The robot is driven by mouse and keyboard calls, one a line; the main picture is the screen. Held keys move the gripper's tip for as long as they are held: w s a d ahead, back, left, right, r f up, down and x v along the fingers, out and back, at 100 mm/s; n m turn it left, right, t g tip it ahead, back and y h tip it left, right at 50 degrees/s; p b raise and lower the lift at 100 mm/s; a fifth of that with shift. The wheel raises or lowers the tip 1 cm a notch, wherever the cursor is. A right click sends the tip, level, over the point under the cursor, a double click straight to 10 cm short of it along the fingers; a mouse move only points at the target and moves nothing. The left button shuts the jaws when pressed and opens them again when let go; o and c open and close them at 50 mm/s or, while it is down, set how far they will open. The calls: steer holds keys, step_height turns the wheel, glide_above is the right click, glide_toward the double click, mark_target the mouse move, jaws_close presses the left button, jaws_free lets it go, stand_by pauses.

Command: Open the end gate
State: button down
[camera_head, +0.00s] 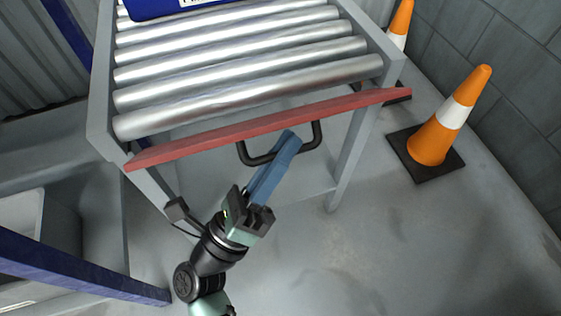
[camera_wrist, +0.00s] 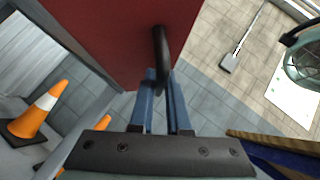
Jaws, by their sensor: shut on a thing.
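The end gate (camera_head: 220,136) is a long red board across the near end of the roller table (camera_head: 108,100). A strip of floor shows between it and the nearest roller. In the wrist view its red face (camera_wrist: 105,35) fills the upper left. A black U-shaped handle (camera_head: 316,138) sticks out from its near side; it also shows in the wrist view (camera_wrist: 161,45). My gripper (camera_head: 290,140) has its blue fingers shut on the handle's bar. In the wrist view the fingertips (camera_wrist: 160,76) meet the handle's lower end, and the grip itself is partly hidden.
An orange and white cone (camera_head: 452,118) stands on the floor right of the table, with another cone (camera_head: 401,18) behind it near the block wall. A blue box (camera_head: 150,10) sits on the far rollers. A blue beam (camera_head: 70,265) crosses the lower left. Floor at lower right is clear.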

steer(key=shift+w+a+f+m+g+h+b, duration=0.1)
steer(key=shift+f+m+g+h+b, duration=0.2)
steer(key=shift+f+m+b, duration=0.75)
steer(key=shift+w+d+f+g+h+b, duration=0.1)
steer(key=shift+f+g+h+b, duration=0.35)
steer(key=shift+b, duration=1.25)
steer(key=shift+a+f+m+g+h+b, duration=0.1)
steer(key=shift+f+m+h+b, duration=0.35)
steer(key=shift+f+b, duration=0.8)
steer(key=c, duration=0.9)
jaws_free()
steer(key=shift+r, duration=0.1)
steer(key=p+v, duration=0.2)
steer(key=v, duration=1.1)
